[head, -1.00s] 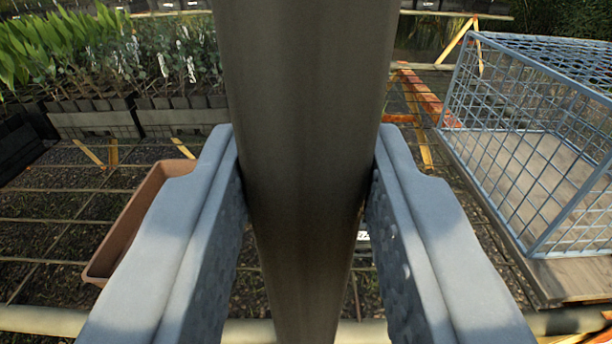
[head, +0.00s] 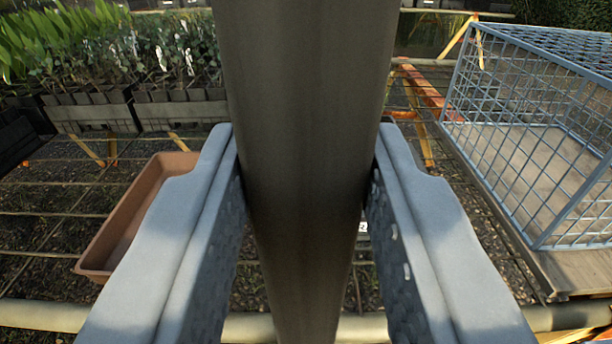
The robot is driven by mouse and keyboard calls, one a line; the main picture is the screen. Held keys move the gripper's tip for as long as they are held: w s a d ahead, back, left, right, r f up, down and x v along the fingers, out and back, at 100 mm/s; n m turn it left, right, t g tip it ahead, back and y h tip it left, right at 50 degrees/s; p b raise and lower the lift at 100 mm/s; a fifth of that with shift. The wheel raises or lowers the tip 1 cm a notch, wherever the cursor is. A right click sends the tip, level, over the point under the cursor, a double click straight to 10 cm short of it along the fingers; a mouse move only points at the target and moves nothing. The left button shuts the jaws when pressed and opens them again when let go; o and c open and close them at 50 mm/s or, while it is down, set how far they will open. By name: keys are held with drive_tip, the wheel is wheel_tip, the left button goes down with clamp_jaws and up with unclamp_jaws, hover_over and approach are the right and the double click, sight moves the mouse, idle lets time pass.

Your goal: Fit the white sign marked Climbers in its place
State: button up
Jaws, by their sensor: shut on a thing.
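My gripper (head: 307,165) is shut on a thick, dark grey-brown post (head: 305,90). The post runs from the top to the bottom of the view between the two grey fingers and hides the middle of the scene. No lettering shows on the visible part of it, so I cannot tell whether it belongs to the sign. The white face marked Climbers is not seen. A small white bit (head: 363,227) shows at the post's right edge, low down, too little of it to identify. The sign's place cannot be made out.
A terracotta trough (head: 135,215) lies on the wire bench left of my gripper. Black trays of potted seedlings (head: 95,117) with white labels stand at the back left. A blue wire cage (head: 540,130) on a wooden base stands at right. A pale rail (head: 45,315) crosses the front.

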sight(306, 313)
drive_tip(key=shift+f, duration=0.15)
drive_tip(key=shift+f, duration=3.35)
drive_tip(key=o, duration=1.1)
